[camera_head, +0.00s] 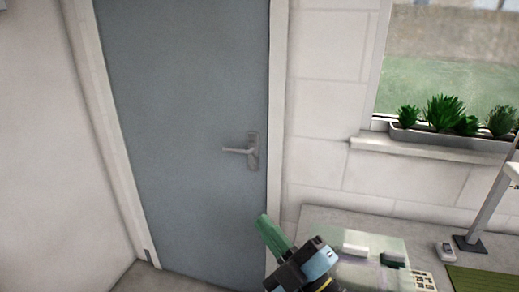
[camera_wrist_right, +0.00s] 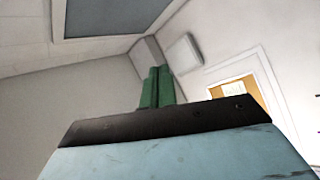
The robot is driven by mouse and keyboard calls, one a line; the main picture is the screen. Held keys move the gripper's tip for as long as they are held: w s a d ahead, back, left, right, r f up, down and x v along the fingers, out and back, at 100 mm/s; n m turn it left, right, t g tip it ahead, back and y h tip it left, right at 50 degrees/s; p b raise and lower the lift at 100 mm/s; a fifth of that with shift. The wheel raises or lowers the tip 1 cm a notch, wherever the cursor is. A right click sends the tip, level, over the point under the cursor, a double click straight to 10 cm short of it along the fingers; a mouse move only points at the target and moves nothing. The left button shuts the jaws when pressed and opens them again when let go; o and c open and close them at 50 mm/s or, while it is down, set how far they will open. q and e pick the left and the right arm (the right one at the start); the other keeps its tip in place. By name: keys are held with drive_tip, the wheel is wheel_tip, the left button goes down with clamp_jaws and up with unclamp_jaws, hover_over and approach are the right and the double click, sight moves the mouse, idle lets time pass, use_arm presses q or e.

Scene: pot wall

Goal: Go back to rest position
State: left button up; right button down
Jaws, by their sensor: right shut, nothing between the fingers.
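My right gripper (camera_head: 268,232) shows at the bottom middle of the head view, in front of the lower right part of the door and its frame. Its green fingers are together with nothing between them. In the right wrist view the green fingers (camera_wrist_right: 157,88) point up past a black edge, side by side. Behind them are a plain wall and the ceiling. My left gripper is in neither view.
A grey door (camera_head: 180,120) with a lever handle (camera_head: 240,150) is shut. A counter (camera_head: 330,222) at the lower right holds a glassy board (camera_head: 372,272), a lamp base (camera_head: 470,243), a small device (camera_head: 445,251) and a green mat (camera_head: 485,281). A planter (camera_head: 440,136) sits on the windowsill.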

drive_tip(key=d+f+m+g+h, duration=0.2)
drive_tip(key=d+f+m+h, duration=1)
drive_tip(key=d+m+h, duration=0.35)
drive_tip(key=s+d+f+m+g+y, duration=0.1)
drive_tip(key=s+d+f+g, duration=0.1)
drive_tip(key=s+f+g, duration=0.65)
drive_tip(key=s+d+f+m+g, duration=0.1)
drive_tip(key=s+d+f+g, duration=0.3)
drive_tip(key=s, duration=0.8)
wheel_tip(320, 180, down, 28)
drive_tip(key=s+a+b, duration=0.1)
drive_tip(key=b, duration=0.2)
drive_tip(key=s+d+f+g+b, duration=0.2)
drive_tip(key=s+f+b, duration=0.1)
drive_tip(key=s+f, duration=1.3)
wheel_tip(320, 180, down, 3)
drive_tip(key=shift+s+d+n+b, duration=0.3)
drive_tip(key=shift+s+d+n, duration=0.05)
drive_tip(key=shift+s, duration=0.05)
